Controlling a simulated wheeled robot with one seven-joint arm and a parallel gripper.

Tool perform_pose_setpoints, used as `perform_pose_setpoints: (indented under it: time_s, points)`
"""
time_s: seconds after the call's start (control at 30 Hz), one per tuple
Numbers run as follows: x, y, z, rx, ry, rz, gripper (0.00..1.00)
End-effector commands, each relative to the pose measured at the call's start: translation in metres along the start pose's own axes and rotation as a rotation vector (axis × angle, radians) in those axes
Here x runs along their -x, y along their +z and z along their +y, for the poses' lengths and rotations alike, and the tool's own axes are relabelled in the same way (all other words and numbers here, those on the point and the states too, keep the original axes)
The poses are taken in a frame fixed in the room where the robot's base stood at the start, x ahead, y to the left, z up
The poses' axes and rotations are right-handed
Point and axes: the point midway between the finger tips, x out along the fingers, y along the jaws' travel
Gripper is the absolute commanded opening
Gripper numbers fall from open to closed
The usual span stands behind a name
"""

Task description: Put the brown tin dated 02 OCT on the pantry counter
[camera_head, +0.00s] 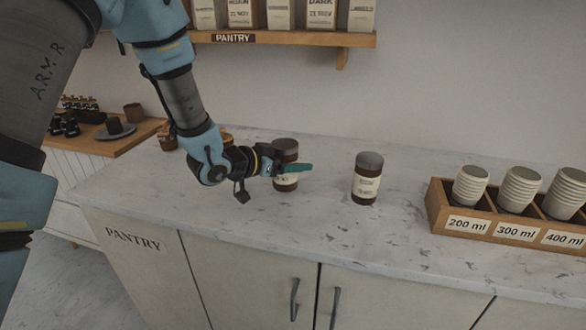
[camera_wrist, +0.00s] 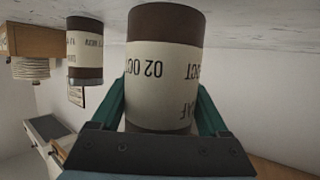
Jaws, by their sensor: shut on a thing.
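The brown tin (camera_head: 286,150) has a dark lid and a cream label; in the wrist view the tin (camera_wrist: 165,70) shows "02 OCT" upside down. My gripper (camera_head: 291,168) is shut on it, with one green finger on each side in the wrist view (camera_wrist: 162,108). The tin is upright at the pantry counter (camera_head: 230,215), its base at or very near the marble top; I cannot tell whether it touches. Part of its middle is hidden by the finger.
A second brown tin (camera_head: 367,180) stands on the counter to the right. Further right is a wooden cup holder (camera_head: 437,207) with stacked cups. A pantry shelf (camera_head: 300,38) with bags hangs above. A small jar (camera_head: 167,138) stands behind my wrist at left. The front counter is clear.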

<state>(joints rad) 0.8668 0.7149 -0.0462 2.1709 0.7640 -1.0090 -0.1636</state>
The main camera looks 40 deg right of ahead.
Motion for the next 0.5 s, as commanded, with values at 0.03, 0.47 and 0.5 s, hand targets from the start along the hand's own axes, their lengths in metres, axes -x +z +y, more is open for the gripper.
perform_pose_setpoints:
  time_s: [0.03,0.47,0.5]
  points:
    - [-0.002,0.006,0.000,0.002,0.001,-0.003,0.00]
    - [-0.009,0.023,0.000,-0.001,0.000,0.001,0.00]
    - [-0.009,0.024,0.000,-0.001,0.000,0.001,0.00]
